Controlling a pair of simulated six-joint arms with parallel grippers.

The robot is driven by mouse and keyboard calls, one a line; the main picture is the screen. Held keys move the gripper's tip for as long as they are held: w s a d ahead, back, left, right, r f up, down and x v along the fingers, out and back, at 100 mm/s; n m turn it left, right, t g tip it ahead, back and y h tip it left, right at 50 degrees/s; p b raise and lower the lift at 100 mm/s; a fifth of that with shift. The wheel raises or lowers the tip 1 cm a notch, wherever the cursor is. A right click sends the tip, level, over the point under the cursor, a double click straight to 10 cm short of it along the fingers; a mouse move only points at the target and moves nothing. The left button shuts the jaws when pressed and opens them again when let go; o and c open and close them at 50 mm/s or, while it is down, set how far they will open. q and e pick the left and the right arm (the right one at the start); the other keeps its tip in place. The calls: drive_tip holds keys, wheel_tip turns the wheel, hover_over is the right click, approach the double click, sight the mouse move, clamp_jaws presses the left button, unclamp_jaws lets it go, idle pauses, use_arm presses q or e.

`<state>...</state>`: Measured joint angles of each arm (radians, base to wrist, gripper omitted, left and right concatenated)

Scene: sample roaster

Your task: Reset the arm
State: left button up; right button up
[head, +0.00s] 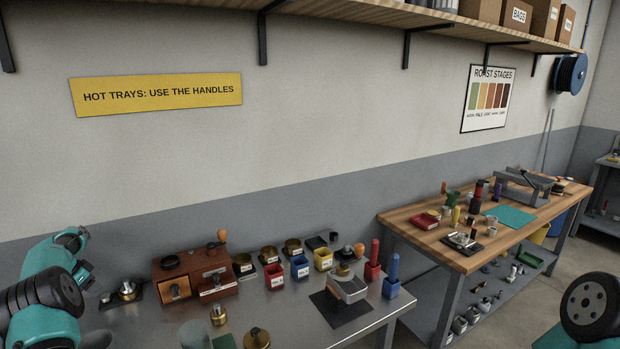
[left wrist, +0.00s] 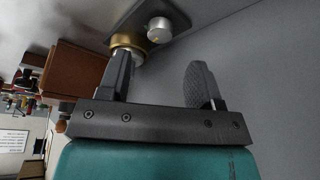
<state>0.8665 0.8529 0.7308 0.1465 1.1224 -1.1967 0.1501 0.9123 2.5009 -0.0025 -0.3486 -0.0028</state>
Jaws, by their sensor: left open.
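My left gripper (head: 84,262) is at the far left of the head view, raised above the left end of the metal bench (head: 285,318). In the left wrist view its two fingers (left wrist: 160,78) stand apart with nothing between them. Beyond one finger, a brass piece (left wrist: 127,42) and a silver knob (left wrist: 159,30) sit on a dark plate. The gripper appears clear of them. My right gripper is out of view; only a part of my right arm shows at the lower right of the head view.
A brown wooden drawer box (head: 196,277) stands to the right of the left gripper. Several colored cups, brass pieces and a scale (head: 348,288) crowd the bench. A wooden table (head: 480,225) with tools stands at right. The wall behind limits room at the back.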

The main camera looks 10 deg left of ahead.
sight(104, 296)
use_arm(q)
drive_tip(key=d+v, duration=0.1)
drive_tip(key=v, duration=1)
drive_tip(key=x, duration=1.1)
drive_tip(key=a+x, duration=0.1)
drive_tip(key=x, duration=0.5)
drive_tip(key=shift+w+f, duration=0.15)
drive_tip(key=shift+d+n+y, duration=0.2)
drive_tip(key=shift+n+y, duration=0.6)
drive_tip(key=shift+n, duration=1.2)
drive_tip(key=shift+d+n+y, duration=0.1)
drive_tip(key=shift+n+y, duration=0.6)
drive_tip(key=shift+n, duration=1.3)
drive_tip(key=shift+m, duration=0.3)
drive_tip(key=shift+m+h, duration=0.5)
drive_tip(key=shift+m, duration=1.2)
